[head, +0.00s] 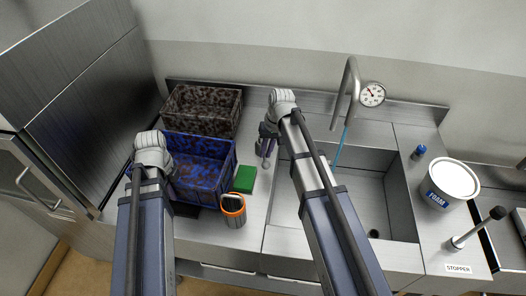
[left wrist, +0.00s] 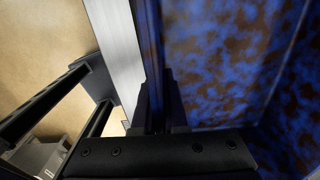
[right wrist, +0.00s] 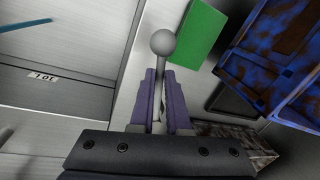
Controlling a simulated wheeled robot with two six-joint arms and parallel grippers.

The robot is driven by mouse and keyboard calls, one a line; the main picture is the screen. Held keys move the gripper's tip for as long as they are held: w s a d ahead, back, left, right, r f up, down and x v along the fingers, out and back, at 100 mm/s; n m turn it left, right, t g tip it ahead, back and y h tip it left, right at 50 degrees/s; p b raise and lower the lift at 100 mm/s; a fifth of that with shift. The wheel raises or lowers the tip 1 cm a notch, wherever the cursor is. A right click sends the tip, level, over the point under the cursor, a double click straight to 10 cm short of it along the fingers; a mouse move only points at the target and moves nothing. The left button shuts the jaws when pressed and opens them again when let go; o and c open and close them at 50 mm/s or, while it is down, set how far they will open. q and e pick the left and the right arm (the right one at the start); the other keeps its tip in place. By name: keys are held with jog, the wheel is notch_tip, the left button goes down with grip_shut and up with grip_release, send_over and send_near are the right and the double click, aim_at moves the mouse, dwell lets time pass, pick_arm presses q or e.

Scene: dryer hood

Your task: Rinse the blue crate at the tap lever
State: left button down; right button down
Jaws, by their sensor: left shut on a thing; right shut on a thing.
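The blue crate (head: 211,172), mottled with brown patches, stands on the counter left of the sink; it also shows in the right wrist view (right wrist: 285,60). My left gripper (left wrist: 158,105) is shut on the crate's wall (left wrist: 215,60); in the head view my wrist hides the grip. The tap lever, a thin rod with a grey ball end (right wrist: 162,42), sits between the fingers of my right gripper (right wrist: 162,100), which is shut on it. The tap spout (head: 350,80) arches over the sink, and a thin blue stream (head: 340,146) falls from it into the basin.
A brown-mottled crate (head: 203,108) stands behind the blue one. A green sponge (head: 244,179) and an orange-rimmed cup (head: 233,210) stand between crate and sink (head: 352,205). A foam tub (head: 451,182) and stopper (head: 474,232) are on the right. The basin looks empty.

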jog(key=c, duration=0.9)
grip_release()
pick_arm(q)
jog(key=shift+r, duration=0.1)
pick_arm(e)
jog(key=shift+r, duration=0.1)
pick_arm(q)
notch_tip(320, 180, up, 12)
jog(key=p, duration=1.1)
jog(key=shift+f+p, duration=0.2)
jog(key=shift+p, duration=0.2)
pick_arm(e)
jog(key=r, duration=0.4)
jog(key=d+r, duration=0.1)
jog(key=r, duration=0.2)
jog(key=d+r, duration=0.1)
jog(key=r, duration=0.3)
jog(key=shift+w+d+r, duration=0.1)
jog(key=shift+d+r, duration=0.1)
jog(key=shift+r, duration=0.1)
